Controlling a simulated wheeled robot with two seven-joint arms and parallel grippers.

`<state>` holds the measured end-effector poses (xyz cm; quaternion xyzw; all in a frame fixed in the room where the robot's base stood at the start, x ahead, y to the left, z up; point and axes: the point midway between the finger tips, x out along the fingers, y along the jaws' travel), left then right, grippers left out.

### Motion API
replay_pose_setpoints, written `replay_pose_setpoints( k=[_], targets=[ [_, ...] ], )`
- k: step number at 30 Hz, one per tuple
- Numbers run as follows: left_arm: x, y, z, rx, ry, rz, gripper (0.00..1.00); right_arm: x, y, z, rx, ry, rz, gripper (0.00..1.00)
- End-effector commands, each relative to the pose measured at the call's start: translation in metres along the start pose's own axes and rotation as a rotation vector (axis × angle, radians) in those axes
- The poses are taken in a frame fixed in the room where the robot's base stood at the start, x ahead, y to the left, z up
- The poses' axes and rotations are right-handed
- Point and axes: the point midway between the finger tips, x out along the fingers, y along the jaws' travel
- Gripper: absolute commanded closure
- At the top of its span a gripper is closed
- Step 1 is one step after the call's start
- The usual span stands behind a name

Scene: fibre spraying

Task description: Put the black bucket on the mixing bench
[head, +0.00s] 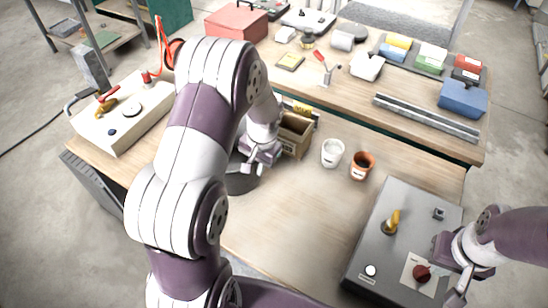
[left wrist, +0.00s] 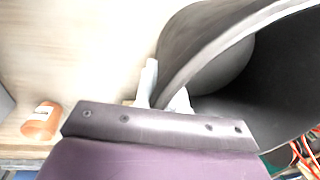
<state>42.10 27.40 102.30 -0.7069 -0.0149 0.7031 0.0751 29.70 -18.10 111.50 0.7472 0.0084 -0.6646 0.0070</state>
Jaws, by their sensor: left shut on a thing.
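The black bucket (head: 243,181) is mostly hidden behind my left arm in the head view. It fills the upper right of the left wrist view (left wrist: 285,85), its rim curving between the fingers. My left gripper (head: 258,165) is shut on the rim; its fingers also show in the left wrist view (left wrist: 160,95). The bucket is over the near wooden bench (head: 290,220); I cannot tell whether its base touches the top. My right gripper (head: 461,285) is at the lower right, beside the grey control box, and its opening is unclear.
A white cup (head: 332,152) and an orange cup (head: 361,165) stand right of the bucket, near an open cardboard box (head: 294,135). The grey control box (head: 400,240) takes the bench's right side. A pale machine (head: 120,115) is at left. The bench's front middle is clear.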

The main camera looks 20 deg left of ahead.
Motion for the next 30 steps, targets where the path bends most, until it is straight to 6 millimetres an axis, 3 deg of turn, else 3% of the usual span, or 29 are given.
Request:
replay_pose_setpoints(
  k=[9,20,23,30],
  targets=[
    [0.038,0.003,0.0,0.001,0.001,0.0,1.0,-0.011,0.0,-0.001,0.0,0.0,0.0,1.0],
    [0.044,0.003,0.0,0.0,0.003,-0.001,1.0,-0.007,0.0,-0.001,0.0,0.0,0.0,1.0],
    [0.044,0.004,0.001,0.0,-0.001,0.0,0.69,-0.008,0.0,-0.001,0.0,0.0,0.0,1.0],
    [0.044,0.004,0.001,0.0,-0.001,0.0,0.66,-0.008,0.0,-0.001,0.0,0.0,0.0,1.0]
  ],
)
